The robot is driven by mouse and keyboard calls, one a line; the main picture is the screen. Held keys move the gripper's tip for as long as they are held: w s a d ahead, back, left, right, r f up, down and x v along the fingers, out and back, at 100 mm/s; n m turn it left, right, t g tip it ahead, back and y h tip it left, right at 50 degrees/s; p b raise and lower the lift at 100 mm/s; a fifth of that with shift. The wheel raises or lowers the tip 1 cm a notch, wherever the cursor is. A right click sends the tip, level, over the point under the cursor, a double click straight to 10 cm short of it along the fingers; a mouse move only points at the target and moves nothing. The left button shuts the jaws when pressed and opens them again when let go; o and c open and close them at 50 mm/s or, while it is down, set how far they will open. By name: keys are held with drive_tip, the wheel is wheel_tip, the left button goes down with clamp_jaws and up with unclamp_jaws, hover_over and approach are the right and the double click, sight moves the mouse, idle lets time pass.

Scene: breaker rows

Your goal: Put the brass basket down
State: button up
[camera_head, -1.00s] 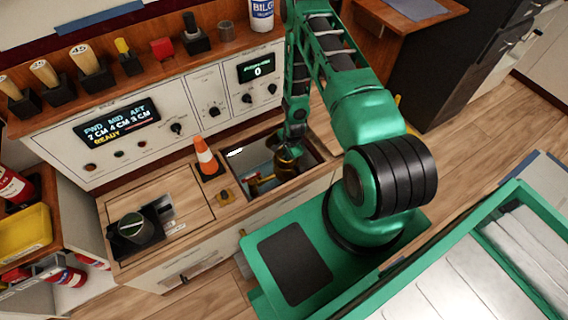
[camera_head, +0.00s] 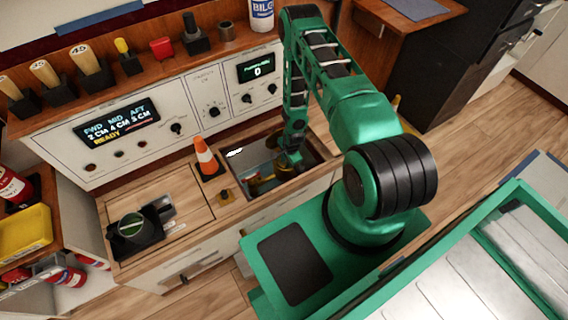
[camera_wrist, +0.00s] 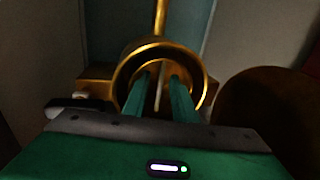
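In the wrist view a round, open brass rim (camera_wrist: 193,62) lies straight ahead of my gripper (camera_wrist: 158,82). The two green fingers reach into this opening, with a narrow gap between them. Whether they pinch anything inside is hidden. I cannot tell whether this rim is the brass basket or a housing around it. In the head view my gripper (camera_head: 289,163) is down in the counter's open well (camera_head: 238,167), beside brass parts (camera_head: 262,184). No separate basket is clear there.
A dark round brass disc (camera_wrist: 262,112) stands close on the right in the wrist view. A brass pipe (camera_wrist: 160,18) runs ahead. An orange cone (camera_head: 206,157) stands at the well's left edge. A black holder with a green-topped cup (camera_head: 133,228) sits on the left counter.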

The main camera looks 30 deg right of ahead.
drive_tip(key=s+d+r+n+h, duration=0.1)
drive_tip(key=s+d+r+n, duration=0.15)
drive_tip(key=r, duration=1.25)
drive_tip(key=s+d+r+n+g, duration=0.1)
drive_tip(key=s+d+r+n, duration=0.15)
drive_tip(key=r, duration=1.25)
drive_tip(key=s+d+r+n+h, duration=0.1)
drive_tip(key=d+r, duration=0.2)
drive_tip(key=r, duration=1.2)
drive_tip(key=s+a+r+n+y, duration=0.1)
drive_tip(key=s+a+r+n, duration=0.1)
drive_tip(key=s+r, duration=0.8)
drive_tip(key=s+a+r+n+g+y, duration=0.1)
drive_tip(key=s+a+r+n, duration=0.2)
drive_tip(key=s+r, duration=0.7)
drive_tip(key=s+a, duration=0.1)
drive_tip(key=s, duration=0.3)
drive_tip(key=shift+a+n, duration=0.15)
drive_tip(key=shift+n, duration=0.15)
drive_tip(key=shift+r, duration=0.1)
